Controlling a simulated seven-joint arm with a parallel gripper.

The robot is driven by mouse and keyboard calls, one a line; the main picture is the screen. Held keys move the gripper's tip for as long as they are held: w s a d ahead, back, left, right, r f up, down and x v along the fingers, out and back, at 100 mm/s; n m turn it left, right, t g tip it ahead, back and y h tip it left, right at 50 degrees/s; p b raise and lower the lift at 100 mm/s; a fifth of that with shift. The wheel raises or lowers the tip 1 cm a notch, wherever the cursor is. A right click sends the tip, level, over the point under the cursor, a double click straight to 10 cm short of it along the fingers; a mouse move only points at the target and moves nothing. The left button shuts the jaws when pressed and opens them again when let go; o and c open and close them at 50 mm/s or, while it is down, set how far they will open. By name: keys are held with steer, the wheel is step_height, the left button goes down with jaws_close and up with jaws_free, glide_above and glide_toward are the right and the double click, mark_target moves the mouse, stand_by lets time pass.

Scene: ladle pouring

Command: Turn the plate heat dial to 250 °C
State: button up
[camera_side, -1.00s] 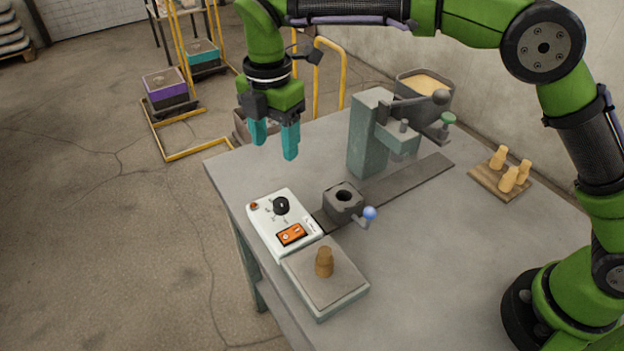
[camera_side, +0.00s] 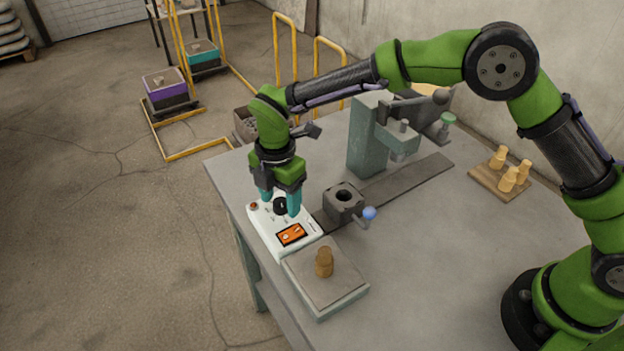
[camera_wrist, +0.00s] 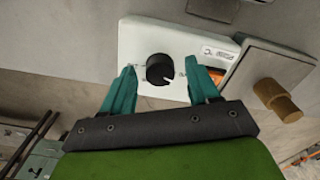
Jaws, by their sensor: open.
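The black heat dial (camera_side: 281,206) sits on a white control box (camera_side: 261,234) with an orange display (camera_side: 292,234) and a red lamp (camera_side: 254,206). My gripper (camera_side: 280,202) is open, pointing down, with its teal fingertips on either side of the dial. In the wrist view the dial (camera_wrist: 160,69) lies between the two fingers (camera_wrist: 160,85), with a gap visible on each side. A white pointer mark shows on the dial's lower right edge there. The display's reading and the scale numbers are too small to read.
A grey block mould (camera_side: 343,202) with a blue-knobbed handle (camera_side: 369,213) stands to the right. A press stand (camera_side: 368,140) is behind. A wooden board (camera_side: 490,184) holds tan pieces.

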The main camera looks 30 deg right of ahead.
steer(key=c, duration=1)
steer(key=shift+c, duration=0.2)
